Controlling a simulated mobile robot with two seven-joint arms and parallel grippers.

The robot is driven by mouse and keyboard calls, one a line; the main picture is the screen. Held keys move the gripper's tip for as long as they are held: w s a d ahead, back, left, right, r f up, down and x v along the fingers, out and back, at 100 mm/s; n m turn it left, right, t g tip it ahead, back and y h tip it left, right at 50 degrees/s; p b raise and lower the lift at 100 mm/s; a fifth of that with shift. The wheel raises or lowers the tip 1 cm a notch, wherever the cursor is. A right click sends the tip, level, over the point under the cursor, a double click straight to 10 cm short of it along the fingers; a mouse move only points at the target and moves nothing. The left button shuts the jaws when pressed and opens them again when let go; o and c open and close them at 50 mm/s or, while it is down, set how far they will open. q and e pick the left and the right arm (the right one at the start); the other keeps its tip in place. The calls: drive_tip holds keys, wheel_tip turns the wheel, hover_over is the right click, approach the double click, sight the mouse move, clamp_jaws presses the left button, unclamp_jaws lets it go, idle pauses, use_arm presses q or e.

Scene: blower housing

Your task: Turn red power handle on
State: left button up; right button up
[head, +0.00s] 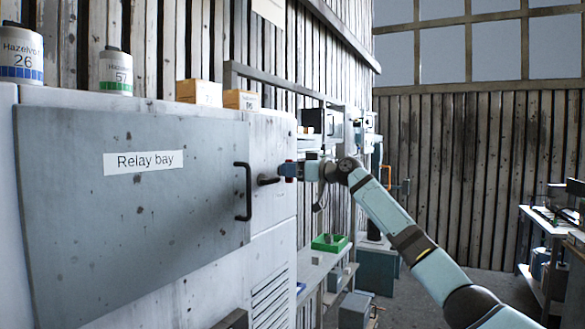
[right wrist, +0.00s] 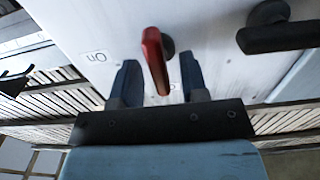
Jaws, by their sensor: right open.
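The red power handle (right wrist: 154,58) shows in the right wrist view, standing out from a pale cabinet wall on a dark round pivot. My right gripper (right wrist: 159,68) is open, with one dark finger on each side of the handle. A gap shows on both sides, so the fingers do not appear to grip it. A small "On" label (right wrist: 96,57) is on the wall to the left of the handle, upside down in this view. In the head view my right gripper (head: 290,170) is at the cabinet's side, and the handle is too small to make out clearly. My left gripper is not in view.
A black knob handle (right wrist: 278,30) sticks out close by; it also shows in the head view (head: 268,180). The grey "Relay bay" door (head: 130,220) has a black pull handle (head: 243,192). A shelf with a green tray (head: 329,242) stands below my right arm.

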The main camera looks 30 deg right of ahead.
clamp_jaws()
